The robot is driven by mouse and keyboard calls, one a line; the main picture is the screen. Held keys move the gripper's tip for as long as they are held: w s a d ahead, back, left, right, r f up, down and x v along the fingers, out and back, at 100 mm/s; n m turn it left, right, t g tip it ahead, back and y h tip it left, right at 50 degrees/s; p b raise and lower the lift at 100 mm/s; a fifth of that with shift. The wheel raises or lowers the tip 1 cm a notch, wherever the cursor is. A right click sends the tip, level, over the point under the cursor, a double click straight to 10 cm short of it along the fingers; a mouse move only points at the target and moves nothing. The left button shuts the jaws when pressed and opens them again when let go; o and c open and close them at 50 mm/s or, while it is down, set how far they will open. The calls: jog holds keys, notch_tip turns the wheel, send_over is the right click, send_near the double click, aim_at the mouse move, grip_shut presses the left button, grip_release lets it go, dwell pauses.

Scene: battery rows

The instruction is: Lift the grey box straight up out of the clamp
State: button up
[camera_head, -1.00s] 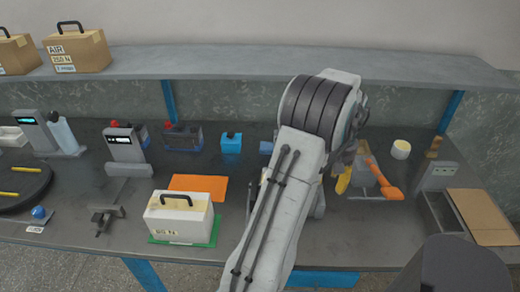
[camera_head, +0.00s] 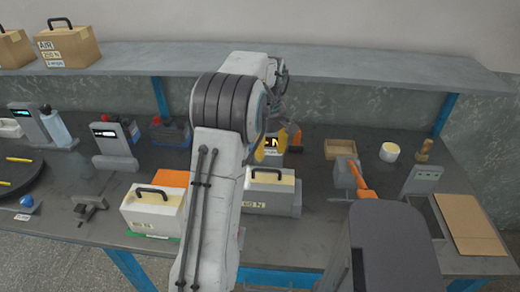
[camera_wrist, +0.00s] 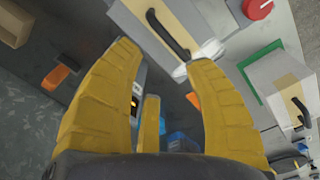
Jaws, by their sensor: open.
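The grey box (camera_head: 283,199), with a tan top strip, black handle and "N" label, sits on the bench just right of my arm in the head view. Its left end is hidden by the arm. In the wrist view the grey box (camera_wrist: 140,36) is at the top, its handle just beyond the fingertips. My gripper (camera_wrist: 165,62) is open and empty, its yellow fingers apart and not visibly touching the box. A red knob (camera_wrist: 257,8) shows beside the box; I cannot tell if it belongs to the clamp. An orange-handled grey tool (camera_head: 345,174) stands right of the box.
A cream box (camera_head: 148,213) with a black handle stands left of my arm on a green mat. A wooden tray (camera_head: 340,149), a white pot (camera_head: 390,151) and a grey meter (camera_head: 421,180) are on the right. A shelf (camera_head: 350,66) runs along the back.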

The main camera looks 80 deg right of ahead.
aim_at(266, 187)
jog(key=n, duration=0.2)
jog(key=a+n, duration=0.1)
jog(key=n, duration=0.1)
jog(key=shift+n+y, duration=0.3)
jog(key=shift+n, duration=0.1)
jog(key=shift+f+n, duration=0.2)
jog(key=shift+n, duration=0.1)
jog(key=shift+f, duration=3.45)
jog(key=shift+c, duration=0.2)
grip_shut()
jog(key=shift+r, duration=0.15)
